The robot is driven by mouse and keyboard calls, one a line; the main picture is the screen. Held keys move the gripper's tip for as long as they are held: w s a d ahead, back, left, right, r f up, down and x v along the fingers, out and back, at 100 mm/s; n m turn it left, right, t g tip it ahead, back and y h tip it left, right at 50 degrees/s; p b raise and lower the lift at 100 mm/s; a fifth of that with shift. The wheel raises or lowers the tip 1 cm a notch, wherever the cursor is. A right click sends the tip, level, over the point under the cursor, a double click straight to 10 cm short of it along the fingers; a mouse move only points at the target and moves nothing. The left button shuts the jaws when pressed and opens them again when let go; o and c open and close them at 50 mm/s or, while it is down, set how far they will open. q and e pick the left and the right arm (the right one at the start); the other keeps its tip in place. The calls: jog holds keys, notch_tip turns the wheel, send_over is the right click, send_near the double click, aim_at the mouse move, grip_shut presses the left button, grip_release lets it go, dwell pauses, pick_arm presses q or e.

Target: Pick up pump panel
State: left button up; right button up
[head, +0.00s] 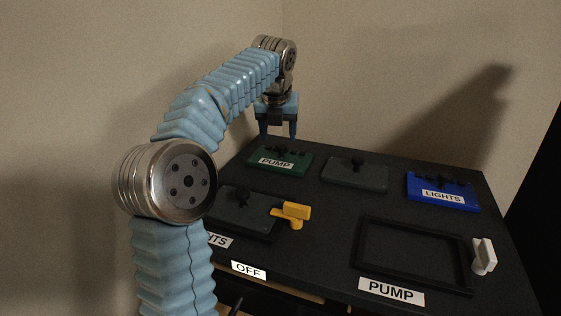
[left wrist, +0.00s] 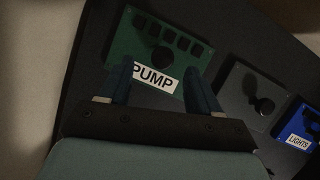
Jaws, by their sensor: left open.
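The pump panel (head: 279,161) is a green plate with a white PUMP label, lying at the back left of the dark table in the head view. It also shows in the left wrist view (left wrist: 138,45), with a dark knob and several dark squares on it. My left gripper (head: 279,136) is open and points down above the panel's back edge, apart from it as far as I can tell. In the left wrist view its two fingers (left wrist: 160,85) appear on either side of the PUMP label, with nothing between them. My right gripper is not in view.
A grey panel (head: 355,174) and a blue LIGHTS panel (head: 442,192) lie to the right on the table (head: 325,215). An empty black frame (head: 368,245) labelled PUMP is at the front right, with a white lever (head: 484,256). A yellow lever (head: 291,214) is beside another dark panel (head: 248,219).

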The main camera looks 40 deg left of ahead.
aim_at(281, 145)
pick_arm(q)
jog(key=x, duration=0.4)
jog(key=shift+w+d+f+b, duration=0.1)
jog(key=shift+f+b, duration=0.15)
jog(key=shift+b, duration=0.05)
grip_shut()
